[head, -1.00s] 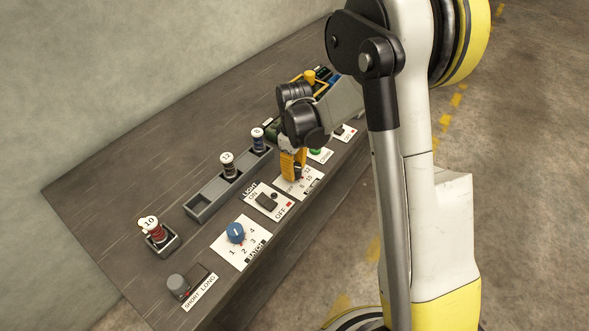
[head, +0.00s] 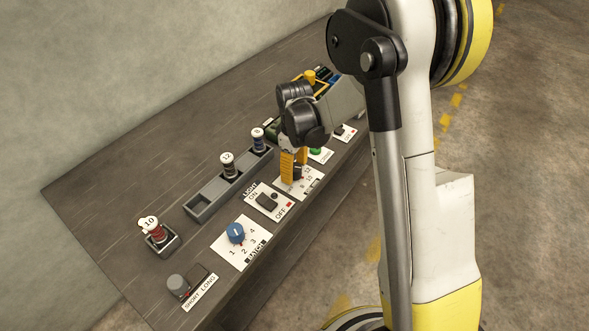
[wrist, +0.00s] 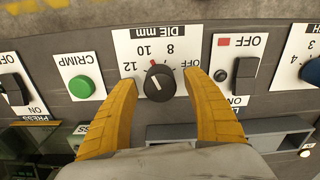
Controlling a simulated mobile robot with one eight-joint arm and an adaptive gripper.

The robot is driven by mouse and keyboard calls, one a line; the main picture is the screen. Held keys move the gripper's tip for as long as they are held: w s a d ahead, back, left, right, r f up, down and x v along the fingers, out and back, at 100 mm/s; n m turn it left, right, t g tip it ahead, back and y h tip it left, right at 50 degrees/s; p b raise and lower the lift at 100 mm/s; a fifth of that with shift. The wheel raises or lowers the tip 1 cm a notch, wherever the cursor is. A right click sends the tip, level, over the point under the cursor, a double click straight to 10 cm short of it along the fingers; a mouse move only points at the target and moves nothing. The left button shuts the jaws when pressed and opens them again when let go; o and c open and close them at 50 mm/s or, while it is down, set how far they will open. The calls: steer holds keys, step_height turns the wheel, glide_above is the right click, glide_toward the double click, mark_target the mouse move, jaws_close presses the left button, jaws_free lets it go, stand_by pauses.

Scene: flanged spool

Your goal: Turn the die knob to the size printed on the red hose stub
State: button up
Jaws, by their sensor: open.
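The black die knob (wrist: 160,83) sits on a white plate labelled DIE mm (wrist: 183,42), which appears upside down in the wrist view with OFF, 8, 10 and 12. A red mark shows at the knob's edge, toward the 8 and 10; the exact setting is hard to tell. My gripper (wrist: 160,80) is open, with one yellow finger on each side of the knob and gaps between. In the head view my gripper (head: 289,172) hides most of the knob. The red hose stub (head: 157,235) stands in a holder at the left, its tag reading 10.
Beside the die plate are the light switch (wrist: 241,68) and the green CRIMP button (wrist: 81,87). A blue knob (head: 236,232) numbered 1 to 4 and a SHORT/LONG control (head: 178,286) lie nearer. A grey rack (head: 205,207) holds stubs tagged 12 and 8.

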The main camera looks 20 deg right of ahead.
mark_target(295, 167)
step_height(295, 167, up, 12)
stand_by(0.4)
steer(key=shift+f, duration=0.1)
steer(key=s+r+m+t, duration=0.3)
steer(key=s+r+m, duration=0.1)
steer(key=s, duration=0.6)
steer(key=s+r+m+t, duration=0.4)
steer(key=s, duration=0.6)
steer(key=shift+r+m, duration=0.25)
steer(key=shift+m, duration=0.05)
steer(key=shift+s, duration=0.1)
